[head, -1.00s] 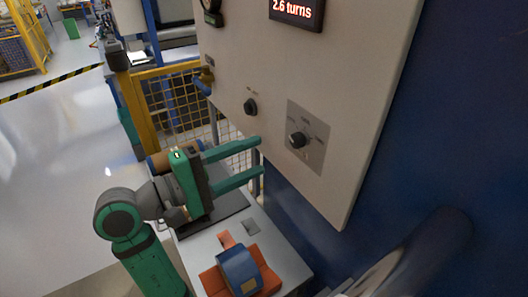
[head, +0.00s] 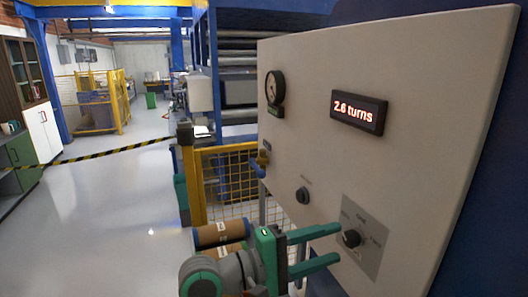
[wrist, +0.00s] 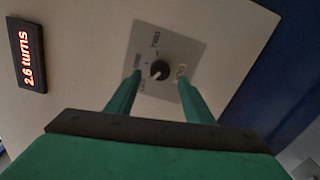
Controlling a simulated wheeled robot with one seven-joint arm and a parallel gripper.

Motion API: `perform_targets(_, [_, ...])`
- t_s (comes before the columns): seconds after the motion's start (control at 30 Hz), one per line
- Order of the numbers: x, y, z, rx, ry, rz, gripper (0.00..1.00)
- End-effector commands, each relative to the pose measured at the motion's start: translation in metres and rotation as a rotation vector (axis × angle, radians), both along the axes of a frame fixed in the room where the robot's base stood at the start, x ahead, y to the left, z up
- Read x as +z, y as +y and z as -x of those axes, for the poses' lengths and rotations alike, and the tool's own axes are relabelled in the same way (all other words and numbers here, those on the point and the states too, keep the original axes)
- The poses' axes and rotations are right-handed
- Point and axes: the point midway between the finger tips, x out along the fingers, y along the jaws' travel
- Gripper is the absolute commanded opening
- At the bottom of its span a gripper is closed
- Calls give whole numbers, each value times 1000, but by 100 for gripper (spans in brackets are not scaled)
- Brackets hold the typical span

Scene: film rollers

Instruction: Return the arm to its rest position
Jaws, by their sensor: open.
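My gripper (head: 337,243) is green with two straight parallel fingers, open and empty. It points at the pale control panel (head: 400,110). In the head view its fingertips are just left of a black selector knob (head: 351,238) on a grey plate. In the wrist view the knob (wrist: 159,70) shows between the two fingertips, with nothing held. I cannot tell the exact gap to the panel. My arm's lower part is cut off at the bottom of the head view.
The panel also has a display (head: 359,112) reading "2.6 turns", a gauge (head: 275,88), a black knob (head: 303,195) and a brass-and-blue valve (head: 262,163). Brown rollers (head: 220,233) lie behind my arm. A yellow mesh fence (head: 232,150) stands beyond. Open floor lies left.

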Motion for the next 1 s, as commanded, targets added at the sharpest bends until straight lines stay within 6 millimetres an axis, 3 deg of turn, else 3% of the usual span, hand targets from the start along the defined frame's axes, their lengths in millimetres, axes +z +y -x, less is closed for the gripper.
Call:
perform_targets(0.1, [0, -17, -5, -2, 0, 0, 48])
perform_targets(0.37, [0, -37, -13, 0, -1, 0, 48])
perform_targets(0.83, [0, -35, -13, 1, -10, -3, 48])
perform_targets(1.0, [0, -20, -9, 4, 0, 1, 48])
